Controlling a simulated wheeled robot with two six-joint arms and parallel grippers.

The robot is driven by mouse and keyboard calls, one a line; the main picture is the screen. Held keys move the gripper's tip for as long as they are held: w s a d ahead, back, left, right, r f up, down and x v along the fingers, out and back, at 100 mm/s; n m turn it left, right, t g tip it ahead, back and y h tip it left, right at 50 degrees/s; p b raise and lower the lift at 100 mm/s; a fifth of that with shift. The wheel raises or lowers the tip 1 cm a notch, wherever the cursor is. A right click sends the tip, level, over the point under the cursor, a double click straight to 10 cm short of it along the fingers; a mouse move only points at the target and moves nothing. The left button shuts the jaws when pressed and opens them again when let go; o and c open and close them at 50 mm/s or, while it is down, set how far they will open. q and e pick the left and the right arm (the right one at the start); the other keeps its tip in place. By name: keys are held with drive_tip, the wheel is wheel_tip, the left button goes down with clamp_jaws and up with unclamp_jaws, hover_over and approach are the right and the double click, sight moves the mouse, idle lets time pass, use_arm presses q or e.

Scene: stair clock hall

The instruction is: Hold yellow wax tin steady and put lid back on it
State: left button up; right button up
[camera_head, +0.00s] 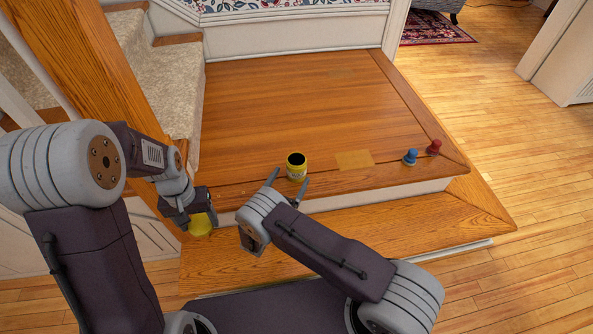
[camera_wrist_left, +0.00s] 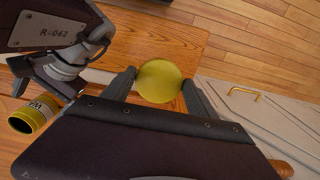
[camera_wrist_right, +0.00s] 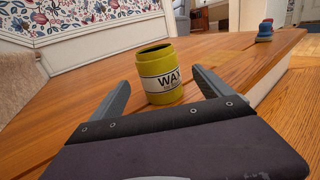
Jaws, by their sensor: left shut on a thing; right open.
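The yellow wax tin (camera_head: 297,169) stands upright and uncovered on the wooden landing near its front edge; its dark opening shows. In the right wrist view the tin (camera_wrist_right: 162,75) has a white WAX label and sits between and beyond the fingertips. My right gripper (camera_head: 288,180) is open, its two fingers pointing at the tin, not closed on it. My left gripper (camera_head: 202,214) is shut on the round yellow lid (camera_head: 201,225), left of the tin and in front of the landing edge. The left wrist view shows the lid (camera_wrist_left: 159,82) between both fingertips, with the tin (camera_wrist_left: 33,115) at the left.
A blue peg-like object (camera_head: 411,157) and a red one (camera_head: 434,147) stand at the right of the landing. A flat tan patch (camera_head: 355,160) lies right of the tin. Carpeted stairs (camera_head: 170,80) and a wooden post rise at the left. The landing behind the tin is clear.

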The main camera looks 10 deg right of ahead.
sight(297, 166)
use_arm(q)
drive_tip(key=shift+f, duration=0.15)
use_arm(e)
drive_tip(key=shift+w+d, duration=0.25)
drive_tip(key=shift+w, duration=0.05)
use_arm(q)
wheel_tip(297, 166, down, 3)
drive_tip(key=b, duration=0.3)
use_arm(e)
drive_tip(key=x, duration=0.5)
drive_tip(key=shift+f, duration=0.1)
drive_tip(key=shift+w, duration=0.1)
